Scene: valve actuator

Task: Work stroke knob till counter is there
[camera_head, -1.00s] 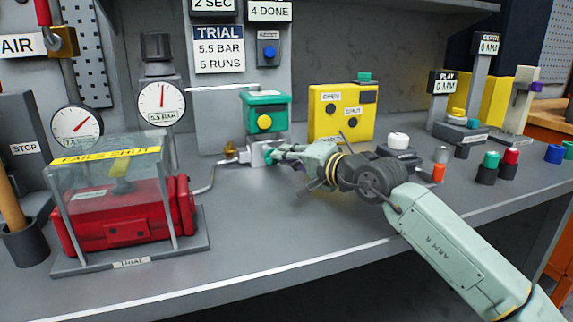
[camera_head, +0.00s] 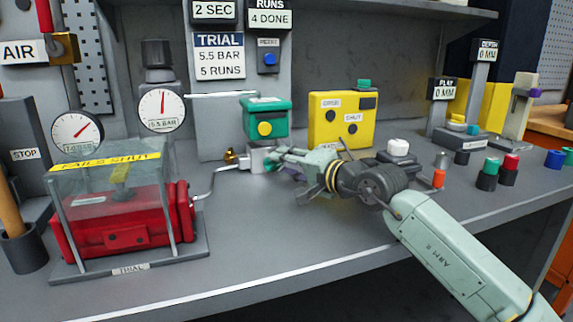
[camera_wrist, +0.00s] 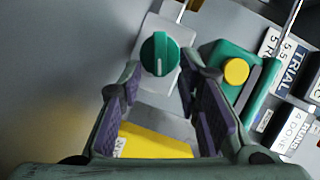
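The stroke knob, a round green knob (camera_wrist: 160,53) with a pale line across it, sits on a grey block (camera_wrist: 150,80). In the head view the block (camera_head: 258,160) stands below a green box with a yellow button, and the knob is mostly hidden by my fingers. My gripper (camera_wrist: 162,80) is open, with its purple-padded fingers apart on either side, just short of the knob; nothing is between the pads. The runs counter (camera_head: 270,18) reads 4 DONE. The trial card (camera_head: 219,56) reads 5.5 BAR, 5 RUNS.
A red actuator (camera_head: 125,225) stands under a clear cover at left. The right gauge (camera_head: 162,110) is labelled 5.5 BAR. The green box (camera_head: 265,118) and a yellow box (camera_head: 342,118) stand behind my gripper. A blue reset button (camera_head: 269,59) is on the panel. The front bench is clear.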

